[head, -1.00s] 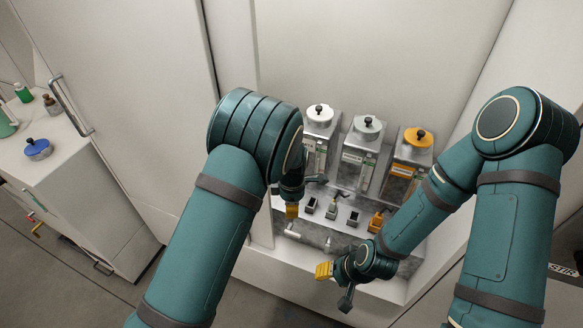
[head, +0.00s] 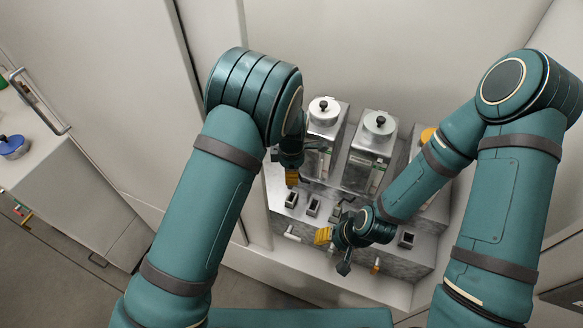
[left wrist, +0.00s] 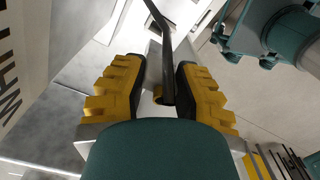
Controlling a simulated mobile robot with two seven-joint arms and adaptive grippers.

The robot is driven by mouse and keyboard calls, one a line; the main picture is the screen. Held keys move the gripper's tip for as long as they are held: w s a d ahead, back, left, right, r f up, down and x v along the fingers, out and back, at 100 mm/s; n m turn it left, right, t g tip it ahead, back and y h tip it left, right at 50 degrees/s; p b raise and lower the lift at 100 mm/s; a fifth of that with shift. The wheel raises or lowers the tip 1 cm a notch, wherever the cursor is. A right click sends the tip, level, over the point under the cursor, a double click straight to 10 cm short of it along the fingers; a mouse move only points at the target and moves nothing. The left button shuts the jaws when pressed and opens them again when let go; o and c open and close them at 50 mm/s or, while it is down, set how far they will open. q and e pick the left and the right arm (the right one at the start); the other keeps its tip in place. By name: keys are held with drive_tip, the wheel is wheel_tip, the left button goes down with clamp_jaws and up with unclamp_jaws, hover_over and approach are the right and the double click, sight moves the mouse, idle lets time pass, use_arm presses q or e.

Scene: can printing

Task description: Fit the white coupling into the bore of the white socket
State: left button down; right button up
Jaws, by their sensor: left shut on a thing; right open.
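My left gripper (head: 290,168) is in front of the leftmost canister, above the left end of a pale ledge. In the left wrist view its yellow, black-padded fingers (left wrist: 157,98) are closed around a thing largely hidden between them. A thin dark bent rod or hose (left wrist: 166,50) runs up from there. I take the held thing for the white coupling, but its shape is not clear. Several small dark-topped fittings stand on the ledge; I cannot tell which is the white socket. The leftmost fitting (head: 292,200) is just below my left gripper. My right gripper (head: 333,252) is open and empty before the ledge.
A white-lidded canister (head: 324,110) and a grey-lidded one (head: 379,124) stand behind the ledge. An orange-lidded canister (head: 428,135) is mostly hidden by my right arm. White walls close in the back. A side cabinet (head: 70,190) stands at left with a blue-lidded jar (head: 13,147).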

use_arm(q)
drive_tip(key=shift+r, duration=0.15)
drive_tip(key=shift+f+b, duration=1.85)
drive_tip(key=shift+f, duration=1.15)
drive_tip(key=shift+f+b, duration=1.45)
drive_tip(key=shift+f, duration=0.65)
drive_tip(key=c, duration=0.7)
unclamp_jaws()
drive_tip(key=shift+r, duration=0.1)
drive_tip(key=shift+c, duration=0.2)
wheel_tip(320, 180, up, 12)
